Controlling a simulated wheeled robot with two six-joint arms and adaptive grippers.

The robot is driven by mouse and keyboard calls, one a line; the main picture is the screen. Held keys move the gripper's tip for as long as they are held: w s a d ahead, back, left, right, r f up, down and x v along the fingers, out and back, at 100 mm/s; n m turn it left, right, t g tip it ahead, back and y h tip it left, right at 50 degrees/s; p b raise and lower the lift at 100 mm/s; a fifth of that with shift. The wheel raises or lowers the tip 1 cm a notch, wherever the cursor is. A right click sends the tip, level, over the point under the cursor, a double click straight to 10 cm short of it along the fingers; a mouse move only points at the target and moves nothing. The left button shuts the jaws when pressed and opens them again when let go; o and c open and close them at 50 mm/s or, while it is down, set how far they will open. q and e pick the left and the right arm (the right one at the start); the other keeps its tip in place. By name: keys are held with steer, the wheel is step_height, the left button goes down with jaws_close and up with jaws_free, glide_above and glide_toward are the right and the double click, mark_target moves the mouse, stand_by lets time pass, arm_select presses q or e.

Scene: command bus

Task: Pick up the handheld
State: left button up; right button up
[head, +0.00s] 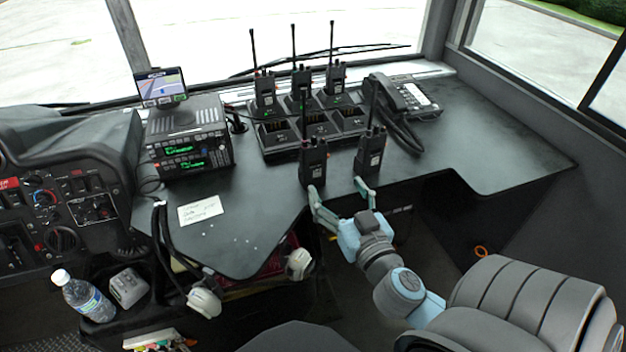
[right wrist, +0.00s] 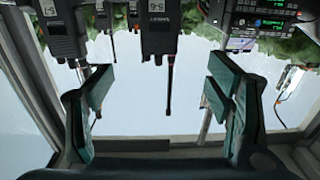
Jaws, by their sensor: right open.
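Two black handhelds with upright antennas stand near the front edge of the dark desk: the left handheld (head: 313,160) and the right handheld (head: 370,152). My right gripper (head: 338,191) is open and empty at the desk's front edge, just in front of these two. In the right wrist view, which is upside down, the left handheld (right wrist: 159,28) hangs near the top middle, beyond and between the open fingers (right wrist: 160,90). The right handheld (right wrist: 62,32) shows at upper left there. More handhelds (head: 265,90) stand in a charger at the back. My left gripper is not in view.
The multi-bay charger (head: 281,138) stands behind the two handhelds. A desk phone (head: 408,97) is at right, a radio unit (head: 188,145) with a small screen at left. A paper note (head: 200,210) lies on the desk. A grey seat (head: 530,305) is at lower right.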

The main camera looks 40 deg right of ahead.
mark_target(316, 150)
steer(key=x, duration=0.4)
steer(key=r+p+x, duration=0.1)
steer(key=x, duration=0.8)
steer(key=shift+w+d+r+p, duration=0.1)
steer(key=shift+w+r+p, duration=0.05)
steer(key=shift+r+p, duration=0.15)
steer(key=shift+w+d+f, duration=0.1)
steer(key=shift+w+f, duration=0.05)
steer(key=shift+w, duration=0.2)
steer(key=shift+s, duration=0.1)
jaws_close()
steer(key=shift+r, duration=0.2)
